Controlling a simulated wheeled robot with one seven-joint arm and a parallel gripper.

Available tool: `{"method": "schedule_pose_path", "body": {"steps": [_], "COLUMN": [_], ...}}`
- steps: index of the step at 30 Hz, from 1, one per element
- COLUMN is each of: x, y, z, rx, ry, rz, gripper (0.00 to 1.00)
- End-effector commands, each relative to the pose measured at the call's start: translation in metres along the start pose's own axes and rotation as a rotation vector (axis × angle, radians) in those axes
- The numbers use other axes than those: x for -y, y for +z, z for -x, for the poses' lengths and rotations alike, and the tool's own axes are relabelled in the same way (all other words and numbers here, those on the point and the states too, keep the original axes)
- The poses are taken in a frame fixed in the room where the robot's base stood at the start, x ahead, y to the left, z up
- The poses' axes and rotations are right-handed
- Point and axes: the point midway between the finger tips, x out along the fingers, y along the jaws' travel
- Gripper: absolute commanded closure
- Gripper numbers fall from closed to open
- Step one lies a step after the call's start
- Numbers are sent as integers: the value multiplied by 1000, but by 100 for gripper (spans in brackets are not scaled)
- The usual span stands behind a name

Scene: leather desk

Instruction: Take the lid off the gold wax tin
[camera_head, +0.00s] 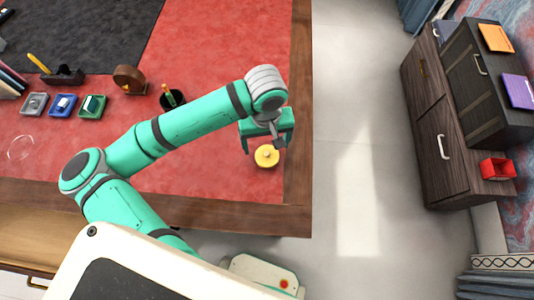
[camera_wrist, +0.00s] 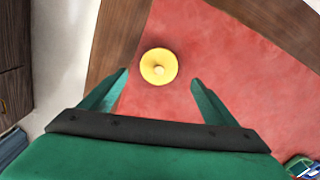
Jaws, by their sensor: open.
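The gold wax tin (camera_head: 266,159) is a small round yellow tin on the red leather desk top, near the desk's right front corner. It also shows in the wrist view (camera_wrist: 150,73), seen from above, with a pale knob (camera_wrist: 159,70) at the middle of its lid. The lid covers the tin, so its inside is hidden. My gripper (camera_head: 262,146) is above the tin. In the wrist view its two green fingers (camera_wrist: 158,76) are spread wide with the tin between and slightly beyond their tips. The fingers do not appear to touch it.
The desk's wooden edge (camera_head: 298,150) runs close to the tin's right. A dark pen cup (camera_head: 172,101), a tape dispenser (camera_head: 128,79) and several small coloured trays (camera_head: 62,106) stand to the left. The red surface around the tin is clear. A dark cabinet (camera_head: 437,120) stands across the floor.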

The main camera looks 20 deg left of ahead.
Motion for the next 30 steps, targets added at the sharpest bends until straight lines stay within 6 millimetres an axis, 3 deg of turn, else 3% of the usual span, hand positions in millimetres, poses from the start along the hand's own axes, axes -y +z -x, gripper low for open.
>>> {"method": "schedule_pose_path", "body": {"steps": [12,21,23,27,30], "x": [-2,-2,-2,-2,-2], "y": [2,1,1,1,1], "z": [-47,-53,-53,-52,-52], "rx": [1,-1,-1,-1,-1], "ry": [-1,0,0,0,0], "rz": [2,0,0,0,0], "gripper": [18,18,28,61,62]}}
